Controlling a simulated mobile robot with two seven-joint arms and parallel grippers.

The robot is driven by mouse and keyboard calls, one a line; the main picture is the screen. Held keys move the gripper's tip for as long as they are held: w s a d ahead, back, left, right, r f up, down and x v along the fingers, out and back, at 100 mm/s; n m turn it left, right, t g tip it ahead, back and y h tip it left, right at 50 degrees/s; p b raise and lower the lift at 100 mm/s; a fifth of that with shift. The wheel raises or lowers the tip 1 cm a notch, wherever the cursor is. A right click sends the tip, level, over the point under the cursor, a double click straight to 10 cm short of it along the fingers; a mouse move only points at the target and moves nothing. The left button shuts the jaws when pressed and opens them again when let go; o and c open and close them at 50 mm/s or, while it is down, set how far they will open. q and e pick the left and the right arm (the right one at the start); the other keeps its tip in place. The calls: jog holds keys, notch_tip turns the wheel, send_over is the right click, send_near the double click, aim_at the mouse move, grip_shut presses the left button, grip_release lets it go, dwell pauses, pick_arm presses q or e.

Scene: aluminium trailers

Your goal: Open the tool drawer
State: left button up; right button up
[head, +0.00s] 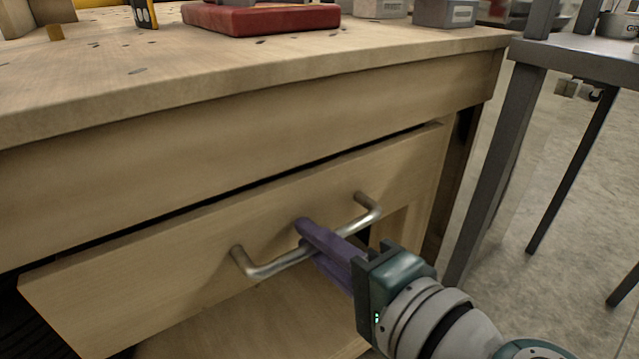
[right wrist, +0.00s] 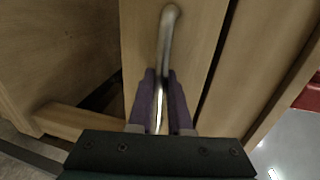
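The tool drawer (head: 130,275) is a pale wooden front under the workbench top, with a bent metal bar handle (head: 265,268). The drawer front stands slightly out from the bench, with a narrow dark gap along its top edge. My right gripper (head: 307,232) reaches in from the lower right, and its purple fingers are closed around the middle of the bar. In the right wrist view, the two fingers (right wrist: 161,85) lie on either side of the handle (right wrist: 168,30), close against it. The drawer's inside is hidden. My left gripper is not in view.
The wooden benchtop (head: 180,80) overhangs the drawer and carries a red-based tool (head: 260,18) and grey boxes (head: 445,12). A grey metal table (head: 580,55) with dark legs stands to the right. Open floor (head: 550,180) lies beneath and beyond it.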

grip_shut()
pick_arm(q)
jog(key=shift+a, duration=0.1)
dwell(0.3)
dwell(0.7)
